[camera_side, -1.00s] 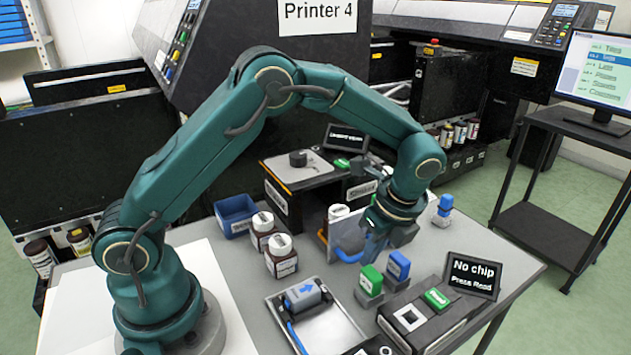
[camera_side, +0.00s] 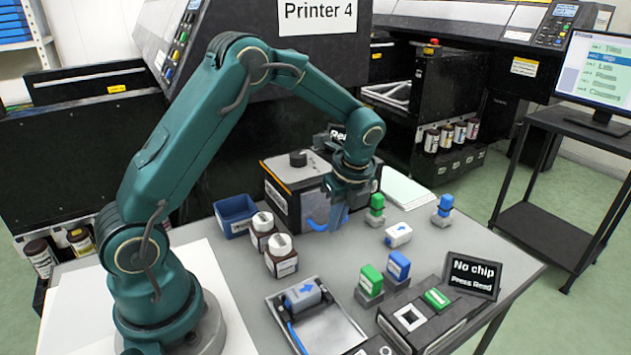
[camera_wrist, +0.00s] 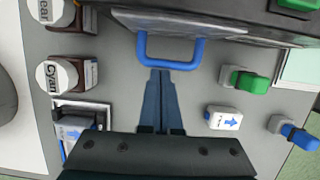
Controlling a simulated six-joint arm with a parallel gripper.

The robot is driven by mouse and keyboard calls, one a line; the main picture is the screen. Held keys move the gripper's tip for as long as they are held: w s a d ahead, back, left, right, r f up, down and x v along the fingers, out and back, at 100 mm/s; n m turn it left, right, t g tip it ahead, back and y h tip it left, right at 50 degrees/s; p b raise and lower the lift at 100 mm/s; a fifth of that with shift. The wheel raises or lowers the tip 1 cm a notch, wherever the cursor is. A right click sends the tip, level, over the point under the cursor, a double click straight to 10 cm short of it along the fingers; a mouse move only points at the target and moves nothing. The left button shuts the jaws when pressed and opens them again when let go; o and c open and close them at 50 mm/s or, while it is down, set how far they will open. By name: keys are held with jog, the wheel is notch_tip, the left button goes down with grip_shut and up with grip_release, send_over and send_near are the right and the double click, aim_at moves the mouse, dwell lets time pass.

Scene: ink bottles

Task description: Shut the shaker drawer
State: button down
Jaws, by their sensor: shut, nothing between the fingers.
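The shaker (camera_side: 296,176) is a dark box with a grey top and a black knob, at the back of the table. Its drawer front (camera_wrist: 185,24) lies close against the shaker body in the wrist view, and no open drawer interior shows. The drawer's blue handle (camera_wrist: 170,62) faces my gripper; part of it also shows in the side view (camera_side: 314,224). My gripper (camera_wrist: 159,74) is shut and empty, its fingertips at the handle bar; I cannot tell whether they touch. In the side view my gripper (camera_side: 337,228) hides much of the drawer front.
Two brown bottles (camera_side: 281,262) and a blue bin (camera_side: 234,215) stand left of the drawer. A white cartridge (camera_side: 398,236), a green stamp (camera_side: 376,206) and a blue stamp (camera_side: 444,207) are to the right. A metal tray (camera_side: 330,325) lies in front.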

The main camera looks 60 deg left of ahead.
jog(key=shift+a, duration=0.25)
jog(key=d, duration=0.2)
jog(key=d+r, duration=0.1)
jog(key=d, duration=0.1)
jog(key=shift+w+d+r, duration=0.1)
jog(key=shift+d+r, duration=0.1)
jog(key=shift+d, duration=0.15)
jog(key=s+d+r+n+t, duration=0.1)
jog(key=s+d+r+t, duration=0.15)
jog(key=r, duration=1.25)
jog(key=s+d+f+n+t+h, duration=0.1)
jog(key=s+f+n, duration=0.1)
jog(key=s+n, duration=0.5)
jog(key=s+d+f+n+t+h, duration=0.2)
jog(key=s+n, duration=0.5)
jog(key=n, duration=0.2)
jog(key=shift+n, duration=0.4)
